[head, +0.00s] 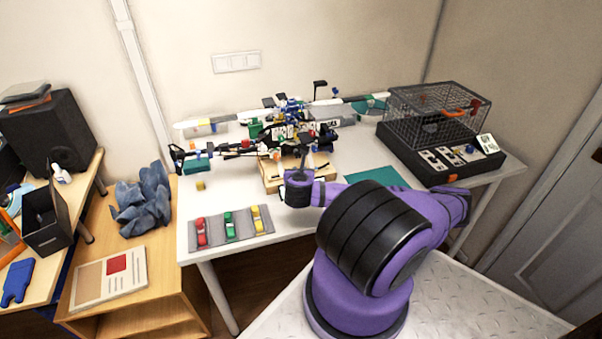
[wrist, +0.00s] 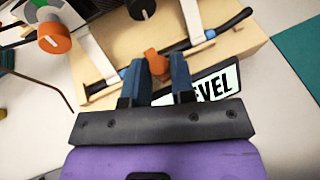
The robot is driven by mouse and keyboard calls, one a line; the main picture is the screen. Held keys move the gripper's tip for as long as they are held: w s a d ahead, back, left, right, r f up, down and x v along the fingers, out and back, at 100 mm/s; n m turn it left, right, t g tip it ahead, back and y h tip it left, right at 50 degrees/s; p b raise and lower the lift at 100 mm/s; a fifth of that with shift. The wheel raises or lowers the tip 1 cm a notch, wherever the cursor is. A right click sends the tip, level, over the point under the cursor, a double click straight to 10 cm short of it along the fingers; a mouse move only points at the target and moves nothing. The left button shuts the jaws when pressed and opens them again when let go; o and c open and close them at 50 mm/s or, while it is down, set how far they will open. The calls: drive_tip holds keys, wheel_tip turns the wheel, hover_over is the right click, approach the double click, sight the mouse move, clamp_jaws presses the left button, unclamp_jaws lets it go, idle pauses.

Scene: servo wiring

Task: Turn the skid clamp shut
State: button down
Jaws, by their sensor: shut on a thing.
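In the wrist view my gripper (wrist: 155,70) has its two blue fingers closed on a small orange clamp knob (wrist: 154,56) at the edge of a light wooden stand (wrist: 125,45). Most of the knob's lower part is hidden between the fingers. A dark skid tube (wrist: 205,40) lies along the stand, with white strips (wrist: 193,18) crossing it.
In the wrist view a second orange knob (wrist: 53,38) is at upper left, and a LEVEL label (wrist: 212,86) lies beside the fingers, partly covered. In the head view a grey mat (head: 243,225) with coloured items is front left, a mesh cage (head: 437,110) back right, and a teal mat (head: 376,176) right.

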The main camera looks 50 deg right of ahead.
drive_tip(key=shift+w+a+m+g+h, duration=0.15)
drive_tip(key=shift+m+g+h, duration=0.3)
drive_tip(key=shift+m+g, duration=0.35)
drive_tip(key=shift+w+m+g+h, duration=0.1)
drive_tip(key=shift+m+g+h, duration=0.35)
drive_tip(key=shift+m+g, duration=0.3)
drive_tip(key=c, duration=1.9)
unclamp_jaws()
drive_tip(key=shift+o, duration=0.2)
drive_tip(key=o, duration=0.6)
